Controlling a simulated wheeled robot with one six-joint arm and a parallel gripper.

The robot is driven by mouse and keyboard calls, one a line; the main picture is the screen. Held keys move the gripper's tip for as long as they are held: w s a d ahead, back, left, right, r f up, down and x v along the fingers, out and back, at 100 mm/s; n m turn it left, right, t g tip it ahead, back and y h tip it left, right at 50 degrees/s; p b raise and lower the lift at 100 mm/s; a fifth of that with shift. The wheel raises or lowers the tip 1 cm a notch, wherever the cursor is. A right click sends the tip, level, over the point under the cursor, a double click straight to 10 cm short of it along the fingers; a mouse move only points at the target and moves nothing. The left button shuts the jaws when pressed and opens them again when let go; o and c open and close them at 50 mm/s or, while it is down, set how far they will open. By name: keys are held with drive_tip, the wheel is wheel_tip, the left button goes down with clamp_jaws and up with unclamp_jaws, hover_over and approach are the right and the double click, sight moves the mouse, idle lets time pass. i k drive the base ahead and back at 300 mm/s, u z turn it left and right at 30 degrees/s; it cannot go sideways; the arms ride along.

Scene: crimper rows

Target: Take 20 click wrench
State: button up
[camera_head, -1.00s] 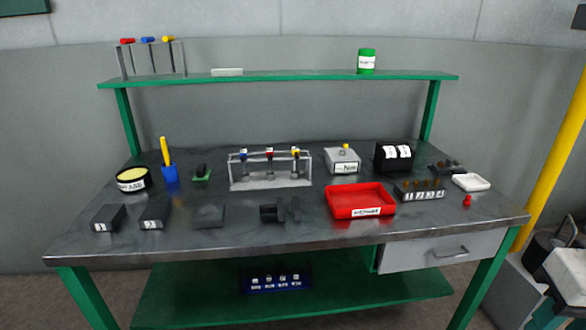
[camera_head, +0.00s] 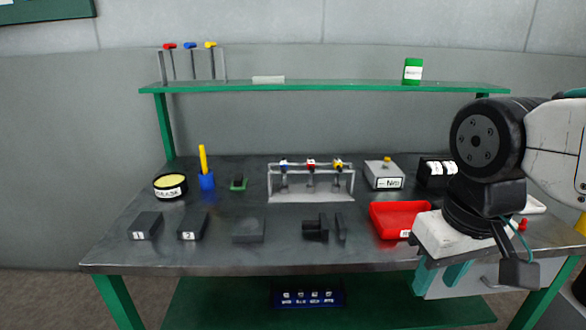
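No number 20 is legible on any tool, so I cannot tell which is the 20 click wrench. Three upright tools with red (camera_head: 169,46), blue (camera_head: 190,45) and yellow (camera_head: 210,44) handles stand in a rack at the left end of the upper shelf. Three smaller tools with blue (camera_head: 283,163), red (camera_head: 311,163) and yellow (camera_head: 338,163) tops hang in a grey metal stand (camera_head: 310,197) on the bench. My gripper (camera_head: 441,279) is at the right, in front of the bench edge, teal fingers pointing down and apart, with nothing seen between them.
The red tray (camera_head: 392,218) is partly hidden by my arm. A grey box (camera_head: 384,175), dark blocks (camera_head: 146,224), a round tin (camera_head: 170,186) and a blue cup (camera_head: 207,181) stand on the bench (camera_head: 270,258). A blue holder (camera_head: 308,296) sits on the lower shelf.

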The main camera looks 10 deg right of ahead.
sight(338, 164)
drive_tip(key=u, duration=0.05)
drive_tip(key=i, duration=1.05)
drive_tip(key=z, duration=0.4)
